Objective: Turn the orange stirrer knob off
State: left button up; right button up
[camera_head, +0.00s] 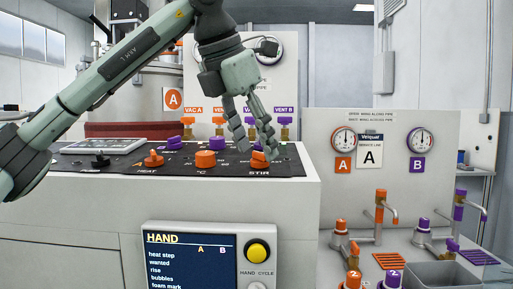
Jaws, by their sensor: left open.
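The orange stirrer knob (259,163) sits on the dark panel top above the STIR label, partly hidden behind my gripper's fingers. My left gripper (255,153) comes down from above, open, with its two fingertips at the knob, one to the left and one at the right. I cannot tell whether they touch it. Which way the knob is turned is hidden. My right gripper is not in view.
Other orange knobs (206,159) and (153,158) and purple knobs stand to the left on the same panel. Orange and purple valves (285,131) stand behind. A HAND display (192,252) with a yellow button (258,252) is below. Taps stand at the right.

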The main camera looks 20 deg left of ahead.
pick_arm(q)
jog(key=v, duration=1)
jog(key=shift+r, duration=0.3)
jog(key=shift+s+f, duration=0.1)
jog(key=shift+s, duration=0.05)
